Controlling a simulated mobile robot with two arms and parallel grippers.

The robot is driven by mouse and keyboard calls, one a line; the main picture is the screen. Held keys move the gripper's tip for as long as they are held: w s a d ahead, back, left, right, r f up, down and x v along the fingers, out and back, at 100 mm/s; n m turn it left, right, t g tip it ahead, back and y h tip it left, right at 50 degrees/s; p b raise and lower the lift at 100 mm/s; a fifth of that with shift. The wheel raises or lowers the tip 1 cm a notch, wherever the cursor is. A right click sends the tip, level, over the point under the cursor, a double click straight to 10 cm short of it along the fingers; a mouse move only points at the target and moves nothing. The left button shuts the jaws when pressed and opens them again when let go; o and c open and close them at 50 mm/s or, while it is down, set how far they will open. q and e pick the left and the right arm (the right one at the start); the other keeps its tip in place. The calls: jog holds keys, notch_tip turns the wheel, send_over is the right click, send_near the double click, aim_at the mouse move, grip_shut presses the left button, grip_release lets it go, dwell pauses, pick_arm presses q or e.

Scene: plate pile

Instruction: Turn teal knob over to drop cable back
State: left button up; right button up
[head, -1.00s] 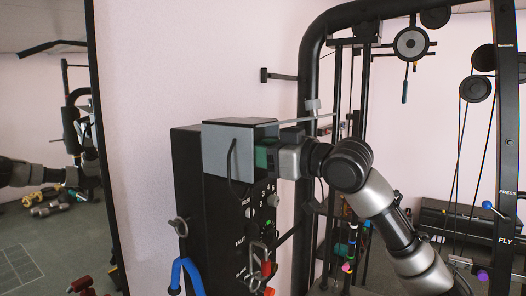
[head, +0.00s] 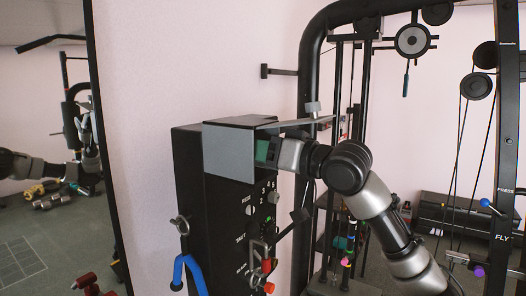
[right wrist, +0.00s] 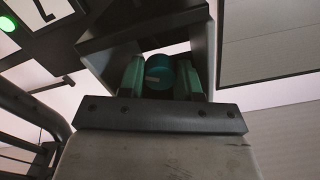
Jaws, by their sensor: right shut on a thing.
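The teal knob (right wrist: 160,76) sits inside the dark open-sided hood at the top of the black box in the right wrist view. My right gripper (right wrist: 160,66) is shut on it, with one teal-green finger on each side. In the head view my right gripper (head: 268,151) reaches into the hood from the right; the knob is hard to tell from the fingers there. I cannot make out a cable at the knob. My left gripper is not in view.
The black box (head: 188,200) has a grey-fronted hood (head: 229,153), lower knobs and a blue hook (head: 188,272). Gym frame posts (head: 310,90) and pulleys (head: 413,40) stand behind and right of my arm. A mirror (head: 45,215) is at left.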

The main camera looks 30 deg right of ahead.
jog(key=o, duration=0.6)
jog(key=shift+o, duration=0.2)
jog(key=shift+s, duration=0.1)
jog(key=shift+s+d+f+b, duration=0.1)
jog(key=shift+s+d+b, duration=0.1)
jog(key=shift+s+b, duration=0.15)
jog(key=b+v, duration=0.5)
jog(key=v, duration=0.5)
jog(key=shift+w, duration=0.1)
